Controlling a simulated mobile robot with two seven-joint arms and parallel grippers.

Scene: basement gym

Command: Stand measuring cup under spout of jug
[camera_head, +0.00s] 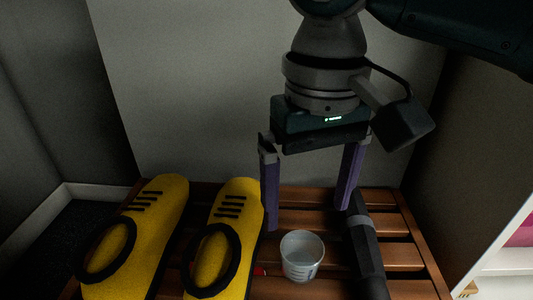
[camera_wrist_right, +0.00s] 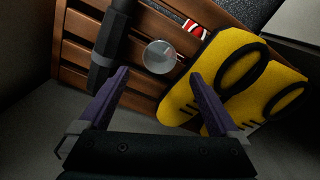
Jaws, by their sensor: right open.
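A small clear measuring cup (camera_head: 302,256) stands upright on a slatted wooden bench (camera_head: 292,221). It also shows in the right wrist view (camera_wrist_right: 159,56), beyond the fingertips and between their lines. My right gripper (camera_head: 308,220) is open and empty, with purple fingers pointing down behind and above the cup. In the right wrist view the gripper (camera_wrist_right: 160,75) has its fingers spread wide, apart from the cup. No jug or spout shows in either view. My left gripper is not in view.
Yellow shoe-like objects (camera_head: 151,218) with black loops lie left of the cup. A dark bar-like object (camera_head: 363,240) lies close on its right. A red-and-white item (camera_wrist_right: 194,29) lies near the cup. A wall stands behind the bench, and a white shelf (camera_head: 505,262) is at the right.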

